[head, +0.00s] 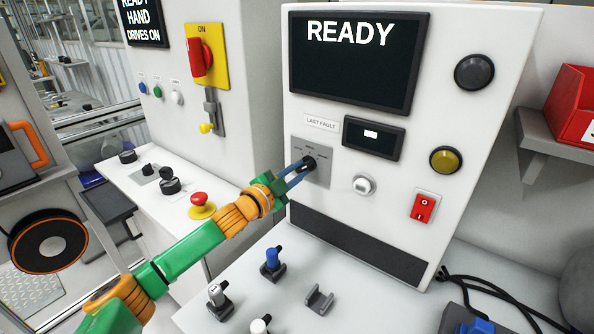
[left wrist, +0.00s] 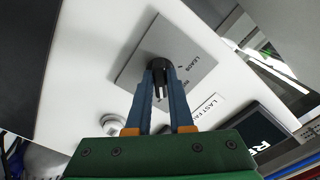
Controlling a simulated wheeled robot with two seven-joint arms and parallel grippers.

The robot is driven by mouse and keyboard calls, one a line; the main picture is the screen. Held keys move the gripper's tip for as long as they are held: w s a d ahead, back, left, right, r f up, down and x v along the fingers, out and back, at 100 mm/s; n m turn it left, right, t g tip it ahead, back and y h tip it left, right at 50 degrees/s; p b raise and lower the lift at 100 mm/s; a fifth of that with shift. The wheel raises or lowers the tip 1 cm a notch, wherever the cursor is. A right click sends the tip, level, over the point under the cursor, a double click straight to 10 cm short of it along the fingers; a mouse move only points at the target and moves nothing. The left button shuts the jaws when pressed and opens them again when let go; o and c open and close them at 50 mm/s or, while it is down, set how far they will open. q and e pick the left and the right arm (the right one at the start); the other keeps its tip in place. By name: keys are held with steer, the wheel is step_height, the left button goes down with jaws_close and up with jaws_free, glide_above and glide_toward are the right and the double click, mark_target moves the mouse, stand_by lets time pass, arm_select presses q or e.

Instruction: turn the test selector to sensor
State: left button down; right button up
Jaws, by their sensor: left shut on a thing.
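The test selector (head: 309,163) is a black knob on a grey plate (head: 321,173) on the white test panel, below the LAST FAULT label. My left gripper (head: 301,168) reaches it from the left and is shut on the knob. In the left wrist view the two blue fingers (left wrist: 161,85) close around the black knob (left wrist: 159,66), on the grey plate (left wrist: 190,65). One printed word reads LEADS; the other words are too small or covered. The fingers hide part of the knob, and I cannot tell where it points. My right gripper is not in view.
The screen (head: 352,60) above reads READY. A white knob (head: 363,186), red rocker switch (head: 423,207) and yellow lamp (head: 445,160) are to the right. A red emergency stop (head: 201,203) stands left of my arm. Several small fittings and a grey bracket (head: 319,299) are on the bench below.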

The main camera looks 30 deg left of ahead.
arm_select(q)
steer(key=shift+r, duration=0.2)
steer(key=c, duration=0.9)
jaws_free()
steer(key=shift+w, duration=0.1)
steer(key=shift+o, duration=0.5)
steer(key=shift+w+f, duration=0.15)
steer(key=shift+f, duration=0.05)
steer(key=shift+s+f, duration=0.15)
steer(key=shift+s, duration=0.3)
steer(key=s+a+b, duration=0.1)
steer(key=s+b, duration=0.2)
steer(key=s, duration=0.3)
steer(key=shift+b, duration=0.35)
steer(key=shift+s+r, duration=0.1)
steer(key=shift+r, duration=0.1)
